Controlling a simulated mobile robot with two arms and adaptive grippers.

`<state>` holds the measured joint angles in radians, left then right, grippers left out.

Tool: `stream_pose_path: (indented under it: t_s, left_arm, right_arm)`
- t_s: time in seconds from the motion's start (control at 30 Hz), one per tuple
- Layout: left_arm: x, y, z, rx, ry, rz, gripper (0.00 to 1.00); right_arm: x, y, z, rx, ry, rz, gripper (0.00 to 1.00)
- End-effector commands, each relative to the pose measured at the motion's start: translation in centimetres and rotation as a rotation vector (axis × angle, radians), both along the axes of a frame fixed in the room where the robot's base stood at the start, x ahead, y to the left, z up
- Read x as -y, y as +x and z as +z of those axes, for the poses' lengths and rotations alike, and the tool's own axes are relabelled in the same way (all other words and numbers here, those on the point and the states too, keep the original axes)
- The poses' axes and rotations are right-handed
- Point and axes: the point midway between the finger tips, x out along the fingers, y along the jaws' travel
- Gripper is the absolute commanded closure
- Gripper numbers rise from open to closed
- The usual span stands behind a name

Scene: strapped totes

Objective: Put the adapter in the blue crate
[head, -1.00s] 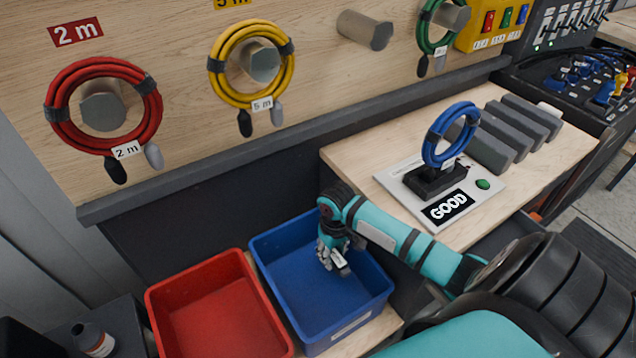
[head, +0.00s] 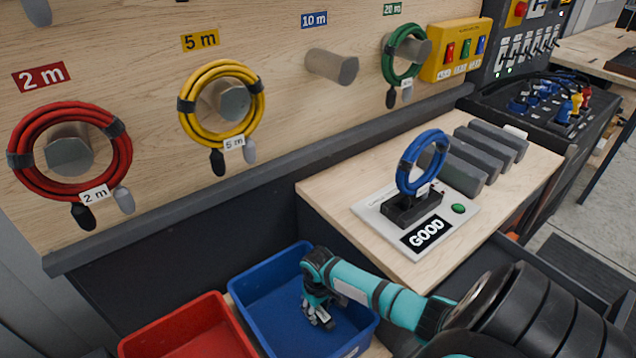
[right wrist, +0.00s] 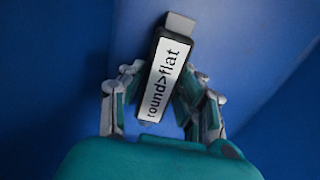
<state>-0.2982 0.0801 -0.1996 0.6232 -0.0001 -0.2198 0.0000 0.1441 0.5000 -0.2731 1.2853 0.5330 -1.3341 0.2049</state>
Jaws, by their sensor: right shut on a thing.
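The adapter (right wrist: 167,75) is a small black piece with a grey plug end and a white label reading "round>flat". My right gripper (right wrist: 163,95) is shut on it, one finger on each side. In the head view my right gripper (head: 318,308) hangs inside the outline of the blue crate (head: 262,270), pointing down. The adapter is small and partly covered by the fingers there. In the right wrist view only blue crate surfaces show behind the adapter. I cannot tell whether it touches the crate floor. My left gripper is not in view.
A red crate (head: 176,326) stands left of the blue crate. A wooden bench (head: 330,188) to the right holds a test stand (head: 385,225) with a blue cable coil (head: 421,163) and a "GOOD" display. Red, yellow and green coils hang on the pegboard behind.

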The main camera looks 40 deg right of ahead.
Motion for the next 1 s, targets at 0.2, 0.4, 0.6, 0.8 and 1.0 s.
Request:
stream_pose_path:
  t_s: [0.2, 0.4, 0.6, 0.8, 1.0]
  left_arm:
    - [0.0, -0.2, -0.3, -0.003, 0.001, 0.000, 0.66]
    - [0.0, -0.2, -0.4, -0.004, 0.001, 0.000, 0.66]
    - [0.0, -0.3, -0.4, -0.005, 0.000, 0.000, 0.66]
    - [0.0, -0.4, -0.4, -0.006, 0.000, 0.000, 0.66]
    - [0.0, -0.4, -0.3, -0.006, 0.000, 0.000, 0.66]
  right_arm:
    - [0.0, 0.0, -0.6, 0.000, 0.000, -0.001, 1.00]
    - [0.0, 0.0, -1.2, 0.001, 0.001, -0.001, 1.00]
    - [0.0, 0.0, -1.2, 0.000, 0.001, -0.001, 0.54]
    - [0.0, 0.0, -1.1, 0.000, 0.000, -0.001, 0.44]
    - [0.0, 0.0, -0.8, 0.000, 0.000, -0.001, 0.44]
